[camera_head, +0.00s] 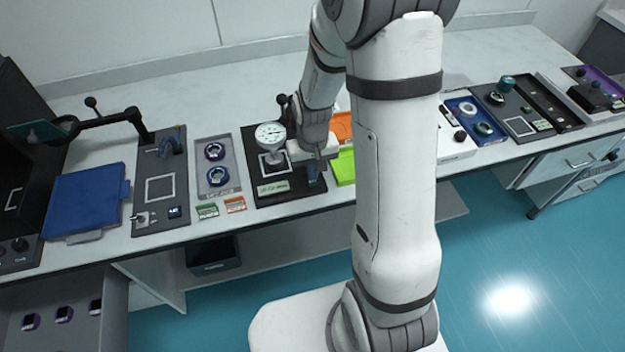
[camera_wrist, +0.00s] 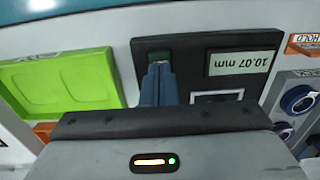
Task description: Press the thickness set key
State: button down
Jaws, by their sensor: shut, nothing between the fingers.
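The thickness gauge's black base (camera_head: 259,143) sits on the bench left of my arm, with a round white dial (camera_head: 270,134) above it. A dark green key (camera_wrist: 160,57) lies on the same base, in the wrist view. My gripper (camera_head: 313,181) points down over the right part of the base. In the wrist view its closed fingers (camera_wrist: 157,72) are at the key and partly cover it. I cannot tell whether they touch it. The key is hidden in the head view.
A bright green tray (camera_head: 343,168) lies close right of the base, and an orange tray (camera_head: 341,126) behind it. A grey tray with blue rings (camera_head: 228,150) and small green and orange labelled cards (camera_head: 235,204) lie to the left. The bench's front edge is close.

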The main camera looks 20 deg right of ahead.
jog(key=shift+f+b, duration=0.55)
jog(key=shift+f, duration=0.2)
jog(key=shift+r, duration=0.1)
dwell(0.5)
notch_tip(320, 180, up, 8)
jog(key=p, duration=0.5)
jog(key=shift+p, duration=0.35)
dwell(0.3)
jog(key=s+r+t, duration=0.3)
jog(key=s+r, duration=1.1)
jog(key=r, duration=0.4)
jog(key=shift+s+r, duration=0.2)
jog(key=shift+r, duration=0.05)
jog(key=shift+d, duration=0.1)
dwell(1.6)
